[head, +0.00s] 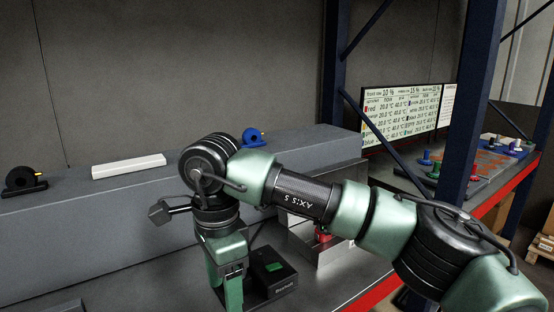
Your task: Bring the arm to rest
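My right arm (310,195) comes in from the lower right and reaches across the middle of the head view. It bends down at a black joint (207,165). Its green wrist part (225,250) points down to the lower edge of the picture. The fingertips cannot be made out, so I cannot tell whether the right gripper is open or shut, or whether it holds anything. My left arm and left gripper are not in view.
A grey ledge (60,240) bears a black spool-like thing (19,179), a white bar (129,166) and a blue spool-like thing (251,138). A black box (273,272) stands beside the wrist. Blue posts (474,100), a screen (402,112) and a red-edged shelf (510,184) stand right.

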